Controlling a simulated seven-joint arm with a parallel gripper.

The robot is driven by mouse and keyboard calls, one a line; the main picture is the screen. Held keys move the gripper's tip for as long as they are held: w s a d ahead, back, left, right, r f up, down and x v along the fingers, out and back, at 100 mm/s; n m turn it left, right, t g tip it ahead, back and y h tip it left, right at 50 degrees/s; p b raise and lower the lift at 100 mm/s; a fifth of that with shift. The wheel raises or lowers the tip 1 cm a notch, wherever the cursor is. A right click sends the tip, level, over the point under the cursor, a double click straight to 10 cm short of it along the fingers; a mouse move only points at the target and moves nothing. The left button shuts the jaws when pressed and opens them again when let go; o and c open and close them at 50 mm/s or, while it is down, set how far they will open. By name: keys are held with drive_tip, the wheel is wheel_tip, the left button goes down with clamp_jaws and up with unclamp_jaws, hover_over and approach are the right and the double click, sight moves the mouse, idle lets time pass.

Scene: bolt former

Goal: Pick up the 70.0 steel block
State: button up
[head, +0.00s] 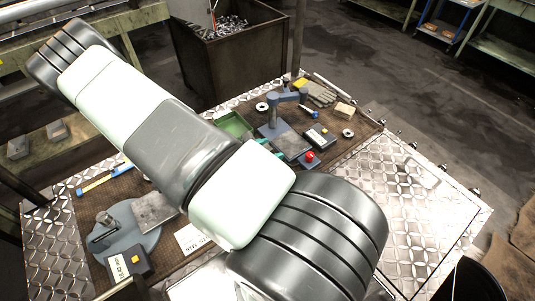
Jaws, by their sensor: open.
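I cannot make out a block marked 70.0. A grey steel slab (155,211) lies at the left of the workbench, against a round blue-grey base (126,228). Two small grey blocks (57,130) (17,147) sit on the shelf at far left; no marking on them is readable. My large white and grey arm crosses the middle of the head view and hides much of the bench. My gripper does not show.
A display unit (128,266) sits front left. The diamond-plate surface (408,205) at right is clear.

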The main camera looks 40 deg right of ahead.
clamp_jaws()
drive_tip(key=shift+r, duration=0.15)
